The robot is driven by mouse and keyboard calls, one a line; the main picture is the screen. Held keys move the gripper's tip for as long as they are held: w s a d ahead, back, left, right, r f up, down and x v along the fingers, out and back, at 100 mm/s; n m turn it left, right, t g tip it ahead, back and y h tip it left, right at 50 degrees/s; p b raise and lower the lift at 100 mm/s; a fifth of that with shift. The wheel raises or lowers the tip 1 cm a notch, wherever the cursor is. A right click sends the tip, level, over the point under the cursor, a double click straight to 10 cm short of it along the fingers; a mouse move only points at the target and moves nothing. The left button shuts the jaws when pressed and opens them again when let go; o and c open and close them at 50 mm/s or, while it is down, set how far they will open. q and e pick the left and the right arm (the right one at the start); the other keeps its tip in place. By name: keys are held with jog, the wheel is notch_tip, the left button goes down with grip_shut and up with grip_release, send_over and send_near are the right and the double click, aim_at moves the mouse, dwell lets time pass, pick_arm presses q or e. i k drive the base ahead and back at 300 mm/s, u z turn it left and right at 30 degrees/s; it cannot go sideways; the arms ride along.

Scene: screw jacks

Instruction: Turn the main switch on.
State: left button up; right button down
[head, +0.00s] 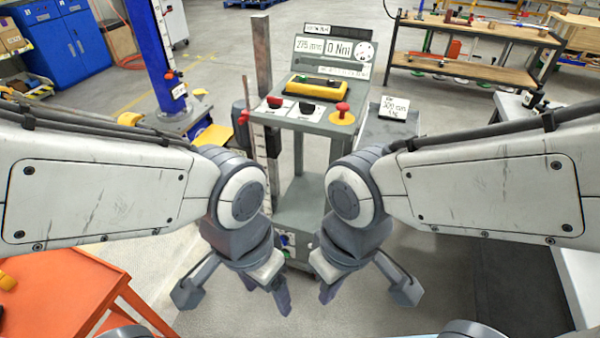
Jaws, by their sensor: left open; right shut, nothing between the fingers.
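The grey console (322,125) stands ahead of me in the middle. Its sloped top carries a red knob (275,102) and a black knob (307,107) on white plates, and a red mushroom button (342,108) on a yellow base. Low on its front is a small panel with blue and white parts (287,240), partly hidden by my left gripper. I cannot tell which control is the main switch or how it is set. My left gripper (266,289) is open and empty, pointing down in front of the console. My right gripper (328,290) is shut and empty, beside it, touching no control.
A display board (335,48) reads 275 mm and 0 Nm behind a yellow-black device (318,86). An orange table (70,290) is at lower left, a blue column (152,50) further back. Floor between is clear.

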aim_at(274, 102)
jog(key=z, duration=0.4)
jog(key=k, duration=0.25)
jog(key=u, duration=0.95)
jog(key=i, duration=1.05)
jog(key=z, duration=0.1)
